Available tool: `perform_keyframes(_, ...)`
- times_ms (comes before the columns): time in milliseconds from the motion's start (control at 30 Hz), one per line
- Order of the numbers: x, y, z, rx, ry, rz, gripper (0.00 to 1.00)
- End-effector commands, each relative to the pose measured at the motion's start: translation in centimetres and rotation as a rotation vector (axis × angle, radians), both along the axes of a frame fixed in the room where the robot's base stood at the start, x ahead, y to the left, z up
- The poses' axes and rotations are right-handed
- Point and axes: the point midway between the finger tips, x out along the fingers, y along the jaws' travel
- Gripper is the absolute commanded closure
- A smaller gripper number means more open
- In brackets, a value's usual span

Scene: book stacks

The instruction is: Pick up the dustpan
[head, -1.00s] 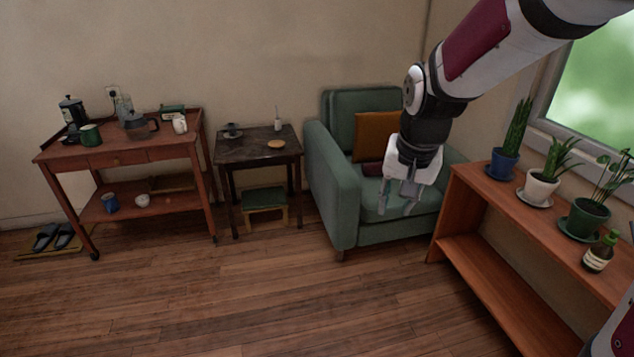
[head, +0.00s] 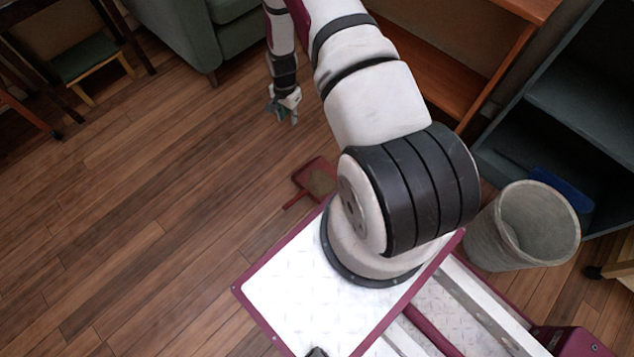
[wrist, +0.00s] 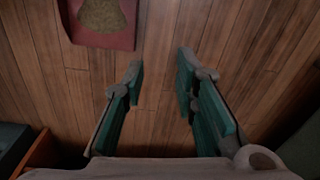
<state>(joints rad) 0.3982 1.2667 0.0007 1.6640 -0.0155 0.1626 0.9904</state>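The red dustpan (head: 305,178) lies on the wooden floor close to the edge of my base in the head view, its thin handle pointing down-left. My arm and base may hide part of it. In the wrist view the dustpan (wrist: 118,41) shows at the top left, cut off by the frame edge, with a brownish-tan area inside its red border. My gripper (head: 285,116) is beyond the dustpan in the head view, above the floor and apart from it. In the wrist view my gripper (wrist: 161,72) has its two fingers spread, with only bare floor between them.
A grey bin (head: 525,225) stands right of my base, beside a dark shelf (head: 585,90) with a blue object. A wooden shelf (head: 440,75), green armchair (head: 195,35) and small stool (head: 88,60) are farther back. The floor at left is clear.

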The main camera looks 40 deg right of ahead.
Motion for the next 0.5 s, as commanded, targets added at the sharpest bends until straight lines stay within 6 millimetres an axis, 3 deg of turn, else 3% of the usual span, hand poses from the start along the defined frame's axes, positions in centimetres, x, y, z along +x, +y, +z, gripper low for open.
perform_keyframes(33, -1.2, 0.0, -4.2, 0.008, 0.015, -0.034, 0.73)
perform_keyframes(100, -2.5, -0.1, -7.9, 0.014, 0.024, -0.078, 0.73)
perform_keyframes(200, -4.0, -0.1, -11.8, 0.019, 0.035, -0.124, 0.73)
perform_keyframes(500, -5.5, 0.1, -16.8, 0.024, 0.043, -0.166, 0.73)
